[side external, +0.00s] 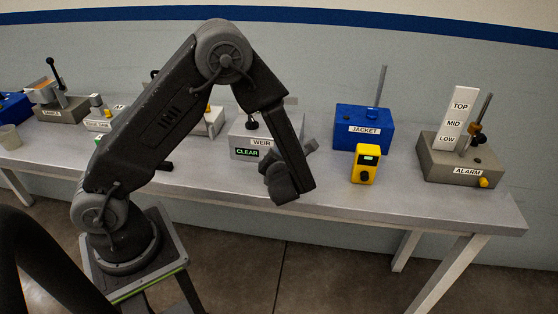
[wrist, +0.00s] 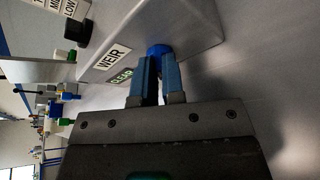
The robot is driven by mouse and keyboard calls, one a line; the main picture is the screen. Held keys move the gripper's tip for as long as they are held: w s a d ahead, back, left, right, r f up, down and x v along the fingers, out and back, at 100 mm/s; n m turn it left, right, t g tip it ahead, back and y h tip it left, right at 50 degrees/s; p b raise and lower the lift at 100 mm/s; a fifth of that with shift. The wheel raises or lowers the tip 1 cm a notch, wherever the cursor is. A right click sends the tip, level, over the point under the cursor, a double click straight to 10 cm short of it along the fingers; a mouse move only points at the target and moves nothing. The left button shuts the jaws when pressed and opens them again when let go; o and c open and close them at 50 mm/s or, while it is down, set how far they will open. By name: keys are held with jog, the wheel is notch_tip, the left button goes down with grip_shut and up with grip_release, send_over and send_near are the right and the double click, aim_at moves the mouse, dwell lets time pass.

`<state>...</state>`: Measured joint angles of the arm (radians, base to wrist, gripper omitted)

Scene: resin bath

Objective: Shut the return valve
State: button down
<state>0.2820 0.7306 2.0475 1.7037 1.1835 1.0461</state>
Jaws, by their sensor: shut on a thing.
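The grey weir box (side external: 240,128) stands mid-bench with a WEIR label and a green CLEAR sign (side external: 247,152). In the wrist view the box (wrist: 190,28) has a round blue knob (wrist: 158,49) low on its side. My gripper (wrist: 156,62) has its two blue fingers shut on this knob, one on each side. The fingers cover part of the knob. In the side view my forearm hides the knob and most of my gripper. I see no label reading return, so the pictures do not name this knob as the return valve.
A blue JACKET box (side external: 364,127) and a yellow handheld unit (side external: 365,165) stand to the right. The grey ALARM box (side external: 455,160) is near the bench's right end. Several fixtures crowd the left. The bench (side external: 415,200) is clear along its front right edge.

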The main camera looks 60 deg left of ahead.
jog(key=shift+s+a+n+t+h, duration=0.15)
jog(key=shift+n+t+h, duration=0.35)
jog(key=shift+n+h, duration=0.5)
jog(key=shift+s+a+r+n+t+h, duration=0.1)
jog(key=shift+n+t+h, duration=0.4)
jog(key=shift+n, duration=0.9)
jog(key=c, duration=1.2)
grip_release()
jog(key=v, duration=1.3)
jog(key=shift+s+d, duration=0.25)
jog(key=shift+s, duration=0.1)
